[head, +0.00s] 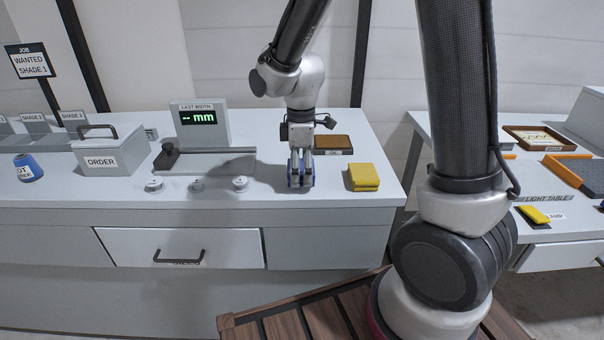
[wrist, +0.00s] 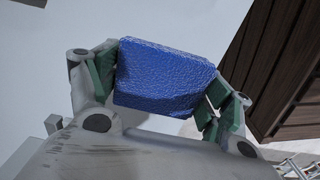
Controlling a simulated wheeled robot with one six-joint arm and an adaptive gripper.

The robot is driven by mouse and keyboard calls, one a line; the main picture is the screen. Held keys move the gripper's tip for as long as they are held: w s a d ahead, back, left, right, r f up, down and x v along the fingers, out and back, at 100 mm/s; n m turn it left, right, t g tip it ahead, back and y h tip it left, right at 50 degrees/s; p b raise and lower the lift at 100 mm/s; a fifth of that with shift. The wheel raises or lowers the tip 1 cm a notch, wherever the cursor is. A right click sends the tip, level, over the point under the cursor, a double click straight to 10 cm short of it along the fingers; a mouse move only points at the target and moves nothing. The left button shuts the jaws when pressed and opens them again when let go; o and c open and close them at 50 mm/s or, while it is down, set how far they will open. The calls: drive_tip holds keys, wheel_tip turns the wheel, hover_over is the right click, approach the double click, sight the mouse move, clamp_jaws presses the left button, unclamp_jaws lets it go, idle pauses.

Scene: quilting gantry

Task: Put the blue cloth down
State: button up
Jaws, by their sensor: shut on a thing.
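The blue cloth (wrist: 165,78) is a thick, folded block with a rough surface. It sits between the green pads of my gripper (wrist: 160,92) in the wrist view, with a pad against each side. In the head view my gripper (head: 301,182) points straight down at the grey worktop, just left of the yellow cloth. Only small blue edges of the held cloth show there, beside the fingers. I cannot tell whether the cloth touches the worktop.
A folded yellow cloth (head: 363,177) and a brown pad marked OIL (head: 333,144) lie close on the right. Several round metal pieces (head: 240,184) are to the left, before the width gauge (head: 200,126). An ORDER box (head: 113,151) stands further left. The worktop's front strip is clear.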

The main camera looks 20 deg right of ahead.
sight(301, 166)
drive_tip(key=shift+f, duration=0.65)
drive_tip(key=o, duration=1.1)
drive_tip(key=shift+f, duration=0.15)
drive_tip(key=shift+o, duration=0.2)
wheel_tip(301, 166, up, 12)
drive_tip(key=shift+r, duration=0.1)
drive_tip(key=s+d+r+m+t, duration=0.2)
drive_tip(key=s+d+r+m, duration=0.1)
drive_tip(key=s+d+m, duration=0.4)
drive_tip(key=s+d+r+m+t, duration=0.2)
drive_tip(key=s+d+r+m, duration=0.2)
drive_tip(key=s+d+m, duration=0.3)
drive_tip(key=s, duration=0.5)
drive_tip(key=shift+d+r, duration=0.2)
drive_tip(key=shift+d, duration=0.15)
